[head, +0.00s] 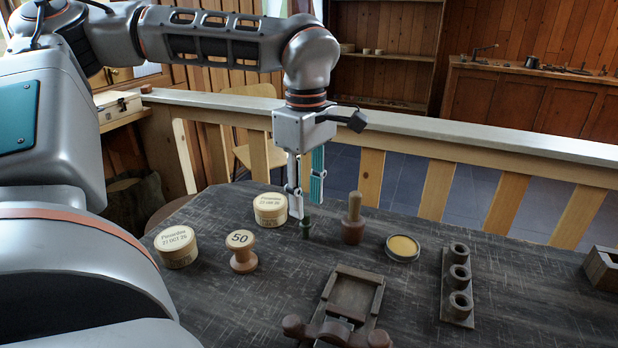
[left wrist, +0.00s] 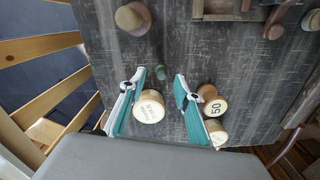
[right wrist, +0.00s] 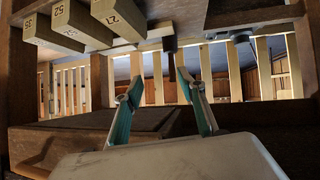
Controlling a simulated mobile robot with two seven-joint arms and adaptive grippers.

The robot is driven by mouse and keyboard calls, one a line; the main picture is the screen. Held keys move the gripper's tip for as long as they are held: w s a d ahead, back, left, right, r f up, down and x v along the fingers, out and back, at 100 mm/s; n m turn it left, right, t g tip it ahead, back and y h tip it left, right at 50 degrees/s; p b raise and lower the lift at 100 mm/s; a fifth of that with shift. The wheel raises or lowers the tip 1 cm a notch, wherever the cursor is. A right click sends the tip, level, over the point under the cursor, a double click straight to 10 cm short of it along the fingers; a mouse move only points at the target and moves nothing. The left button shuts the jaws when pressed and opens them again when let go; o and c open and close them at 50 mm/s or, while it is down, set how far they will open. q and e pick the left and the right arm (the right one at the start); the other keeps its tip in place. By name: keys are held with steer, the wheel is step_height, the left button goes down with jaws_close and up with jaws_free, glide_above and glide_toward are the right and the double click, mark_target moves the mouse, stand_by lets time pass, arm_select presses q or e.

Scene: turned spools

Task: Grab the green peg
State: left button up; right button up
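The green peg (head: 306,228) is a small dark green turned piece standing on the dark table. In the left wrist view the green peg (left wrist: 161,72) shows from above, just beyond and between the fingertips. My left gripper (head: 307,203) points down over it in the head view, its fingers open and apart. In the left wrist view my left gripper (left wrist: 160,84) is empty, with a finger to each side. My right gripper (right wrist: 161,76) is open and empty in its own wrist view, facing a shelf-like wooden structure away from the peg.
A round labelled box (head: 270,210) stands close left of the peg, and a brown turned peg (head: 353,222) close right. A spool marked 50 (head: 242,251), another labelled box (head: 176,247), a yellow-filled tin (head: 403,247) and a wooden clamp (head: 350,296) are nearby.

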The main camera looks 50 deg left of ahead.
mark_target(306, 213)
arm_select(q)
step_height(306, 213, down, 4)
steer(key=shift+s+f+b, duration=0.1)
steer(key=shift+f+b, duration=0.15)
steer(key=shift+b, duration=0.15)
steer(key=c, duration=0.7)
steer(key=shift+r, duration=0.1)
